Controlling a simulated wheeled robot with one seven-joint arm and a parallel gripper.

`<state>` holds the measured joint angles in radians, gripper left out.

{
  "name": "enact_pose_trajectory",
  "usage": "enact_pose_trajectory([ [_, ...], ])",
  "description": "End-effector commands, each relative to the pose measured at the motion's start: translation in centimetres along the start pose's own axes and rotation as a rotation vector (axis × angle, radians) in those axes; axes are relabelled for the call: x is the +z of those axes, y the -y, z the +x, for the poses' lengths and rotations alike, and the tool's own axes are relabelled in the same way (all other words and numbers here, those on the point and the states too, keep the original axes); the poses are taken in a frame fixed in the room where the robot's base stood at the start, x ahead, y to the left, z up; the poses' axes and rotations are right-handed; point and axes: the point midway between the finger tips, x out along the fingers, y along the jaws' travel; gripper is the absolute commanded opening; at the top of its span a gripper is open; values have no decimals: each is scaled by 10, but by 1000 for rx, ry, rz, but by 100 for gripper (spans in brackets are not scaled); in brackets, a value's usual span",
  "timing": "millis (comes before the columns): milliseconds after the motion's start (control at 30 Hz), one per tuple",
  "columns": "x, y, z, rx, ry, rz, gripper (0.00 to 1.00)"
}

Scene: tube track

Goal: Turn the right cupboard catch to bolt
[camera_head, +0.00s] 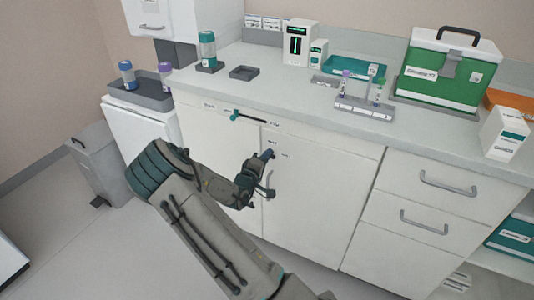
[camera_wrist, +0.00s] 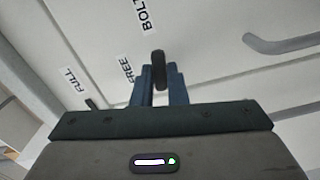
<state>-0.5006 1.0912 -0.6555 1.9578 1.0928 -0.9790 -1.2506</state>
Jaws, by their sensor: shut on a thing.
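The right cupboard door (camera_head: 313,185) is white and closed. Its catch (camera_wrist: 158,66), a dark rounded lever, stands between the two blue fingers of my gripper (camera_wrist: 160,82) in the wrist view. The gripper is shut on it. The labels BOLT (camera_wrist: 148,14) and FREE (camera_wrist: 128,69) are beside the catch. The catch's free end points up the picture, towards the BOLT side; its exact angle is partly hidden by the fingers. In the head view my gripper (camera_head: 268,154) is at the upper left of this door and hides the catch.
A grey bar handle (camera_wrist: 282,44) is to the right of the catch in the wrist view. A slider with a teal knob (camera_head: 234,115) is above the left door, and a FULL label (camera_wrist: 74,82) shows. Drawers (camera_head: 420,205) are to the right. The floor at left is clear beside a grey bin (camera_head: 100,165).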

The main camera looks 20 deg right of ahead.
Motion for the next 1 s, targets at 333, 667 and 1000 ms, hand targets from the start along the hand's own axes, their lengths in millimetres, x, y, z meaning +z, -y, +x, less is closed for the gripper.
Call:
enact_pose_trajectory([
  [333, -4, 1, -1, 0, -7, -180, 0],
  [667, -4, 2, -1, 0, -7, -229, 0],
  [1000, -4, 2, -1, 0, -8, -230, 18],
])
